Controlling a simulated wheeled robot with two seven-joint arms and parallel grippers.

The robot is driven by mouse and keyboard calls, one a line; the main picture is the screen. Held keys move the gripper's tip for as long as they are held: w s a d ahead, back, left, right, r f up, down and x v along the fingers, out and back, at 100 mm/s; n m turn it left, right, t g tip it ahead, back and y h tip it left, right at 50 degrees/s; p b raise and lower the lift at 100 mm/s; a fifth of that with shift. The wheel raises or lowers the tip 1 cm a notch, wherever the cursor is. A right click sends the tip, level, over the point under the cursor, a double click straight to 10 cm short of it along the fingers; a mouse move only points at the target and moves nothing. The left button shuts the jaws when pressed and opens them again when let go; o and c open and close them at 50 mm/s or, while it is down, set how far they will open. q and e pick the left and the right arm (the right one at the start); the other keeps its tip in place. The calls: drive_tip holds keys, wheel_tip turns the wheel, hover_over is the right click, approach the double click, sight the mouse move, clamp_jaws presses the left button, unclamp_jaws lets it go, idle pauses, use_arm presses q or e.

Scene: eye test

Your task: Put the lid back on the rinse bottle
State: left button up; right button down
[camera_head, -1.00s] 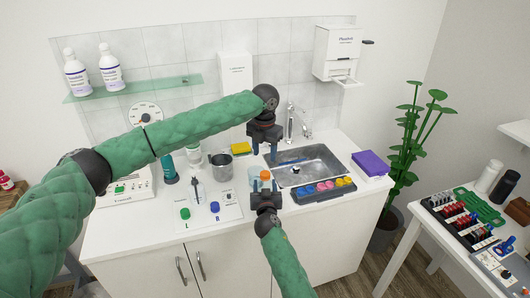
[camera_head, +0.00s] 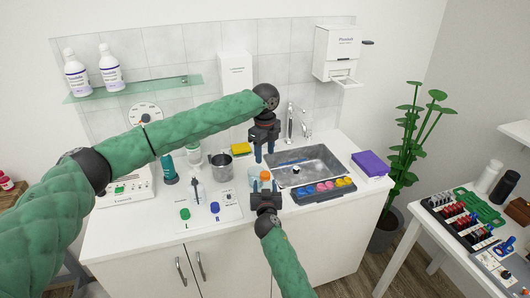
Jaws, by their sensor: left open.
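My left gripper (camera_head: 265,148) is open, fingers pointing down, above the counter at the sink's left edge. Nothing shows between its fingers. My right gripper (camera_head: 265,184) is lower, at the counter's front, its fingers pointing away. A small orange piece (camera_head: 265,175) shows at its fingertips, just below the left gripper; whether it is the lid, and whether it is gripped, I cannot tell. A pale blue, see-through vessel (camera_head: 254,173) stands just behind it, partly hidden; I cannot tell whether it is the rinse bottle. A teal bottle (camera_head: 169,170) stands further left.
The sink (camera_head: 318,160) and tap (camera_head: 290,122) are right of my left gripper. A tray of coloured pieces (camera_head: 323,190) lies before the sink. A metal cup (camera_head: 221,166), yellow sponge (camera_head: 240,148) and mat with green and blue caps (camera_head: 200,224) are left. A purple box (camera_head: 370,164) stands right.

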sight(265, 173)
use_arm(q)
drive_tip(key=n, duration=1.1)
drive_tip(key=shift+s, duration=0.1)
drive_tip(key=n, duration=1.8)
drive_tip(key=shift+f, duration=0.2)
drive_tip(key=shift+f, duration=3.85)
